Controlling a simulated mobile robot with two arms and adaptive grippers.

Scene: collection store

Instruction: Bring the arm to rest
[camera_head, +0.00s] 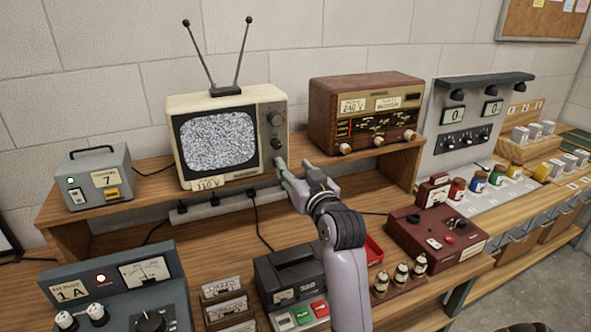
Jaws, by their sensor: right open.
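My right gripper (286,174) is open, with its fingers pointing up and to the left. It is in front of the lower right corner of a cream television (180,110), close to the lowest control on its panel. I cannot tell whether the fingers touch the set. My right arm (345,270) reaches up from the bottom of the view. The television's screen (217,140) shows grey static. My left gripper does not show.
A wooden radio (365,120) stands right of the television on the raised shelf (370,180). Jars (478,182) stand farther right.

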